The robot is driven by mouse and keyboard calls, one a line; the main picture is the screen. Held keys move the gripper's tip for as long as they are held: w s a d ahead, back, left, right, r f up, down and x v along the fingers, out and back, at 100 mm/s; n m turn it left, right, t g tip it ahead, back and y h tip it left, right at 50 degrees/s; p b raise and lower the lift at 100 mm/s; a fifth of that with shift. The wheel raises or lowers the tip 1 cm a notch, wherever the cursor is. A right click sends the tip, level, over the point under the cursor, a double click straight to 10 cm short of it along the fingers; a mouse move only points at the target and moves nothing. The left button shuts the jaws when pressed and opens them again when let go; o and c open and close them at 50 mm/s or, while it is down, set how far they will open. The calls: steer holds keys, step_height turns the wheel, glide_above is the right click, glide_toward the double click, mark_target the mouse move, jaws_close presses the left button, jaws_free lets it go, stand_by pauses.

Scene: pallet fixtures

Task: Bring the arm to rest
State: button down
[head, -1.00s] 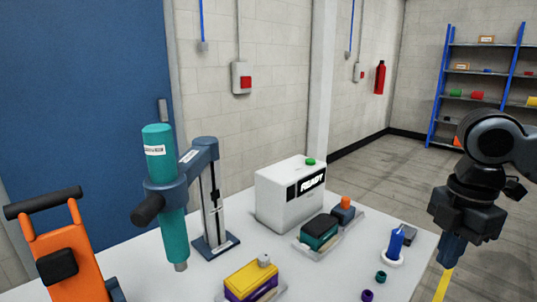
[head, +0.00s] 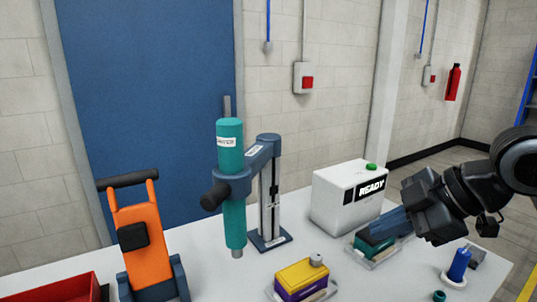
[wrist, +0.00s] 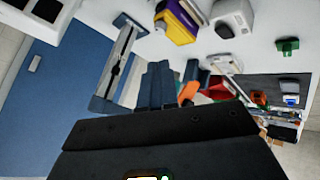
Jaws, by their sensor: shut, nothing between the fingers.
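My gripper (head: 384,225) is at the right of the head view, its dark blue fingers shut and empty, pointing left. In the picture it lies in front of the white READY box (head: 335,205) and partly covers a teal-and-black block (head: 370,248) on a clear tray. I cannot tell how high it is above the table. In the wrist view the shut fingers (wrist: 157,84) stand up from the dark gripper body, which hides the lower part of the picture.
On the white table stand a teal tool in a blue press stand (head: 232,185), an orange hand-lever fixture (head: 142,235), a red tray (head: 55,290), a yellow-and-purple block (head: 300,278) and a blue bottle (head: 458,264). Behind are a blue door (head: 150,120) and block walls.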

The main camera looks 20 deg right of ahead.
steer(key=w+a+r+m+t+y, duration=0.25)
steer(key=a+m+t, duration=0.2)
steer(key=a, duration=0.25)
steer(key=w+a+r+m+t+y, duration=0.1)
steer(key=w+a+r+m+t, duration=0.35)
steer(key=a, duration=0.25)
steer(key=s+a+f+m+h, duration=0.3)
steer(key=s+f+m+h, duration=0.6)
steer(key=s+f, duration=0.75)
steer(key=s+d+f+n, duration=0.2)
steer(key=s, duration=0.8)
steer(key=s+d+f+n+g+y, duration=0.1)
steer(key=s+d+f+n, duration=0.1)
steer(key=s, duration=0.9)
steer(key=shift+d+f+n+g, duration=0.15)
steer(key=shift+d+n+g, duration=0.15)
steer(key=shift+d, duration=0.05)
